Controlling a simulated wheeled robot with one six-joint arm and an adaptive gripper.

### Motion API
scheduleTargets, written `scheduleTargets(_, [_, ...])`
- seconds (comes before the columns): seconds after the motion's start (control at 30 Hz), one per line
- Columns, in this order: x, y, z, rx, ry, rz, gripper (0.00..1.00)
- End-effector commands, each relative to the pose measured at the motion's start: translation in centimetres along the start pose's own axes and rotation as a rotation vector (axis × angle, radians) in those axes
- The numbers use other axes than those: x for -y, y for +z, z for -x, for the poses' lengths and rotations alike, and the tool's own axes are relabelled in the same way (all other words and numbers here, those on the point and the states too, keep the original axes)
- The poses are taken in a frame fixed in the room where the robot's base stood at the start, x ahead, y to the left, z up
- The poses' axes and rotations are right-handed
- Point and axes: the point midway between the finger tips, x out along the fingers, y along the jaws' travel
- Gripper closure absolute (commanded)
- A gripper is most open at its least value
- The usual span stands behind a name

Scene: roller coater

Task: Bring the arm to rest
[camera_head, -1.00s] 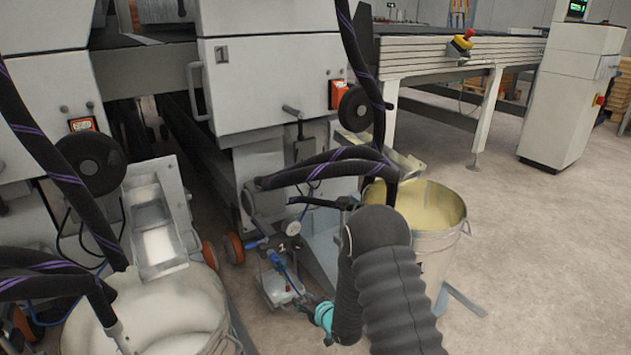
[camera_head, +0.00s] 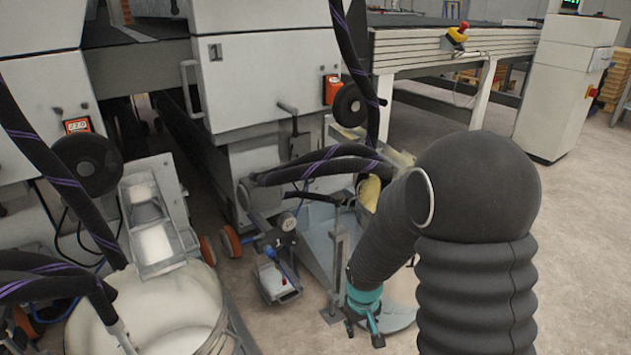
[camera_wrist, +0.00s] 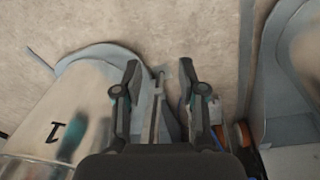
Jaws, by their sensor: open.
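My arm, in a black ribbed sleeve, rises at the right of the head view and bends down to my gripper (camera_head: 364,330), which hangs low in front of the machine. In the wrist view my gripper (camera_wrist: 160,85) is open, its two dark fingers apart, with nothing held between them. A grey upright post stands behind the gap between the fingers; I cannot tell how far off it is. The bucket with yellowish contents (camera_head: 371,192) is mostly hidden behind my arm. A bucket marked 1 (camera_wrist: 75,105) lies left of the fingers in the wrist view.
Black hoses (camera_head: 310,170) hang from the coater (camera_head: 265,85). A small wheeled pump unit (camera_head: 275,275) is left of my gripper. Floor at the right is clear up to the control cabinet (camera_head: 570,85).

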Motion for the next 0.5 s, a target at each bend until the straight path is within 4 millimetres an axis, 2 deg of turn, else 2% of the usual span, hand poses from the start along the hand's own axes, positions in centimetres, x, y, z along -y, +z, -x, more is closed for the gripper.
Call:
scheduleTargets(0.03, [-0.3,0.8,2.5,0.008,0.001,-0.016,0.59])
scheduleTargets(0.1, [-0.6,2.1,5.1,0.026,0.0,-0.039,0.59])
scheduleTargets(0.5, [-1.1,9.4,18.7,0.038,-0.023,-0.15,0.59])
